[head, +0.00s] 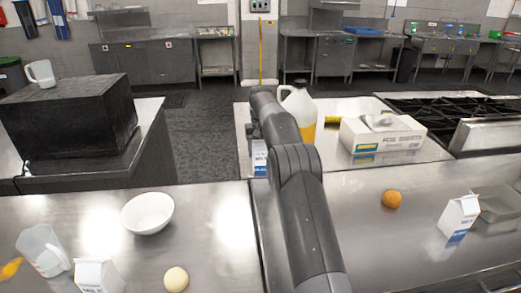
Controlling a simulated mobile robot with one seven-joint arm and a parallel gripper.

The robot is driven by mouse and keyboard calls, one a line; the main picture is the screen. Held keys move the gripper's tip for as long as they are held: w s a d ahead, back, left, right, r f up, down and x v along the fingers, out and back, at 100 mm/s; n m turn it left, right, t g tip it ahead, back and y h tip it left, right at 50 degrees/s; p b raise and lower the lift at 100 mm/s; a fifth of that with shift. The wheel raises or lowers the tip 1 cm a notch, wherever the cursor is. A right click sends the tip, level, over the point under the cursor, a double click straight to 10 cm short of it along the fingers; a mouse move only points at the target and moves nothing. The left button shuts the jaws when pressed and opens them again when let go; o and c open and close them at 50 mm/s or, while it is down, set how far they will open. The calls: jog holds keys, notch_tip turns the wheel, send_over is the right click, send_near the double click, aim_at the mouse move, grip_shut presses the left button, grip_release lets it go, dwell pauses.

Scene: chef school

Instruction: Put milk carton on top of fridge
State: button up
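A white and blue milk carton (458,218) stands on the right steel counter in the head view. A second white carton (97,276) stands at the lower left, cut by the bottom edge. A white and blue carton-like thing (259,157) shows partly beside my arm; I cannot tell whether it is held. A dark box (70,118), possibly the fridge, stands at the left with a white pitcher on top. My arm reaches forward through the middle; my gripper is hidden behind its links.
A white bowl (148,212), a clear jug (42,250) and a pale round item (176,279) are on the left counter. An orange (391,198) and grey tray (499,204) are on the right one. A jug (299,109) and glove box (382,134) stand farther back.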

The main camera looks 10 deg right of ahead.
jog(key=o, duration=0.3)
